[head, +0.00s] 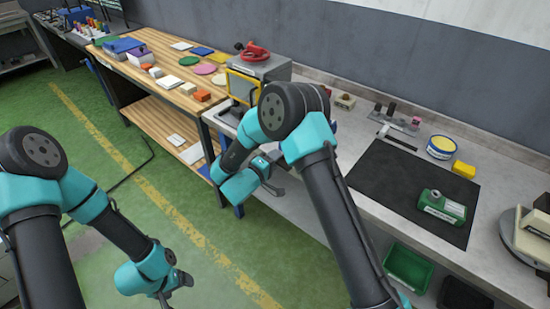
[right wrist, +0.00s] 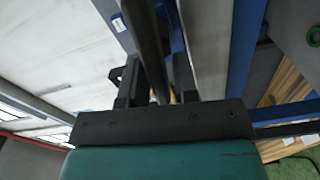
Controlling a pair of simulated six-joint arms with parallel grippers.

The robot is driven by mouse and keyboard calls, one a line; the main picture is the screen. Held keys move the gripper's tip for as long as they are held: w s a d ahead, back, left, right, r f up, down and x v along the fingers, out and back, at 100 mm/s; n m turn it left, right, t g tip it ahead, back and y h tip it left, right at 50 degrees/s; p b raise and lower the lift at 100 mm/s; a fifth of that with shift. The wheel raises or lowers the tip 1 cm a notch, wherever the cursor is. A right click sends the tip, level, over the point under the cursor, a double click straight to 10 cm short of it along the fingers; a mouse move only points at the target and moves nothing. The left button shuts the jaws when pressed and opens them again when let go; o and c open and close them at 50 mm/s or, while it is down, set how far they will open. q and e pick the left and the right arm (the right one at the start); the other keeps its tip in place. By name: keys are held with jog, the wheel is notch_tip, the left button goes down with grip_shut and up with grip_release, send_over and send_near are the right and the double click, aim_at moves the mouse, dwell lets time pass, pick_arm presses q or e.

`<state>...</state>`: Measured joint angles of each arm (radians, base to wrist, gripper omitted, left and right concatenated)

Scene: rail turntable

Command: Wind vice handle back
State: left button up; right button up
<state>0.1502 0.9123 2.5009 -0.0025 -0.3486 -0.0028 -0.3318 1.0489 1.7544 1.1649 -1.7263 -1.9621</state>
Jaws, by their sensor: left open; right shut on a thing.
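My right gripper (head: 278,189) hangs at the front edge of the grey bench, low beside its end. In the right wrist view its fingers (right wrist: 156,78) are shut on a dark round bar (right wrist: 143,35), which appears to be the vice handle. The bar runs up and away between the fingers. A blue strip (right wrist: 177,40) lies just right of it; I cannot tell whether it belongs to the vice. In the head view the vice and handle are mostly hidden behind my right arm. My left gripper (head: 180,281) is open and empty above the green floor.
A wooden bench (head: 160,50) with coloured blocks and discs stands at the back left. Open floor lies at left.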

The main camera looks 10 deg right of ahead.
jog(key=shift+f+n, duration=0.15)
jog(key=shift+n, duration=0.45)
jog(key=o, duration=0.7)
jog(key=shift+s+a, duration=0.1)
jog(key=v, duration=1.7)
jog(key=shift+a, duration=0.15)
